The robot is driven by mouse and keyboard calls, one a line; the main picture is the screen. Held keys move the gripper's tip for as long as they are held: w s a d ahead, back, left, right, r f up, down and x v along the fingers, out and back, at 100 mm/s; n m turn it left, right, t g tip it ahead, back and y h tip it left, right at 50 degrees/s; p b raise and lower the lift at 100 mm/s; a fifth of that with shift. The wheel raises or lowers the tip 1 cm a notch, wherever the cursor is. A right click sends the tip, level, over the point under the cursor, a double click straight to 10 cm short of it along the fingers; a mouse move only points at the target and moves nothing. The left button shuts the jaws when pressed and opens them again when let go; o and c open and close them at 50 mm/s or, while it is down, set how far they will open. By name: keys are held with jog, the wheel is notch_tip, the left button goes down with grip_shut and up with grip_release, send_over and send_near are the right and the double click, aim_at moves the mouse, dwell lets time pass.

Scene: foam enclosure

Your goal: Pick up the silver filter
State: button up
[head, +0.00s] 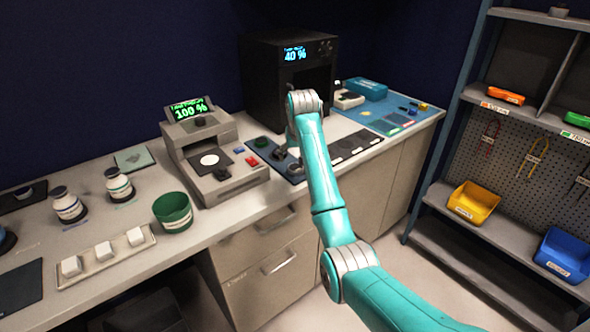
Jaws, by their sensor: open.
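My arm reaches across the counter, and my gripper (283,155) is small and dark at its far end. It is open, low over a dark blue mat (291,178) between the grey press-like machine and the black machine. Small dark round pieces lie on this mat, one with a green top (261,142). I cannot make out a silver filter for certain; the wrist and gripper cover part of the mat. Whether the gripper touches anything there is too small to tell.
The grey machine (213,165) reading 100 % stands left of my gripper, the black machine (262,90) reading 40 % behind it. A green cup (173,211), white-capped jars and a tray of white blocks (80,276) are farther left. Shelves with a yellow bin (473,203) stand right.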

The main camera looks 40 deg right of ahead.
aim_at(296, 167)
jog(key=shift+x, duration=2.85)
jog(key=shift+s, duration=0.15)
jog(key=c, duration=1.3)
